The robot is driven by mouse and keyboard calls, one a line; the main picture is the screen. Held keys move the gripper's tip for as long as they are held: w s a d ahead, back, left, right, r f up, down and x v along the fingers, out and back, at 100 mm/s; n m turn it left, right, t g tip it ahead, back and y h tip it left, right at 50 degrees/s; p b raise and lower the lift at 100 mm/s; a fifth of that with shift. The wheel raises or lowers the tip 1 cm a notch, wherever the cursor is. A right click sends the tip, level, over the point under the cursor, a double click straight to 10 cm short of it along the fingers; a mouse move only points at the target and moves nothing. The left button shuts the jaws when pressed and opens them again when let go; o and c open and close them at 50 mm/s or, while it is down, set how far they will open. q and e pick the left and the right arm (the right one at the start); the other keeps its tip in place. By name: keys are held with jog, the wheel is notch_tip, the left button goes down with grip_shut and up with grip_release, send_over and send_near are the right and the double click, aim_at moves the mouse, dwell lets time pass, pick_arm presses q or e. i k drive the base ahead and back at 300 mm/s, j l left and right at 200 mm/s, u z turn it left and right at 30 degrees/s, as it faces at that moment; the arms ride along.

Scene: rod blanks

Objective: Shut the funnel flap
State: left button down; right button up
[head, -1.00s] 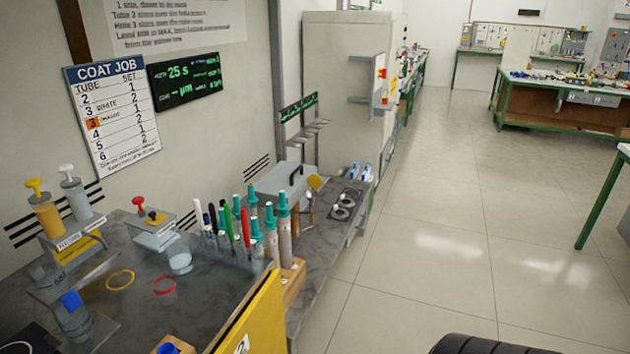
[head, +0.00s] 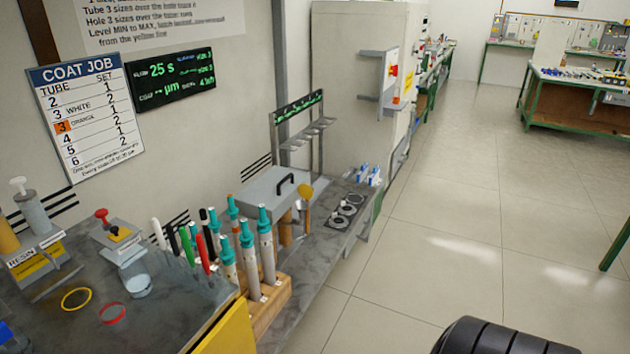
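I cannot make out a funnel or its flap for certain in the head view. A small orange-yellow paddle-like piece (head: 305,192) stands beside a grey box with a black handle (head: 275,194) on the far part of the bench, and I cannot tell what it belongs to. Neither of my grippers is in view.
The grey bench (head: 190,301) runs along the left wall. Several teal-capped tubes (head: 266,245) stand in a wooden block (head: 277,296) near its front edge, above a yellow panel (head: 232,335). A rack (head: 303,128) and a tall cabinet (head: 345,75) stand beyond.

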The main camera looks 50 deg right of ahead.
aim_at(306, 192)
jog(key=l+u, duration=0.2)
jog(key=l, duration=0.55)
jog(key=l+u, duration=0.2)
jog(key=l, duration=0.55)
jog(key=l+u, duration=0.2)
jog(key=l, duration=0.6)
jog(key=k+l+u, duration=0.2)
jog(key=l, duration=0.55)
jog(key=i, duration=0.1)
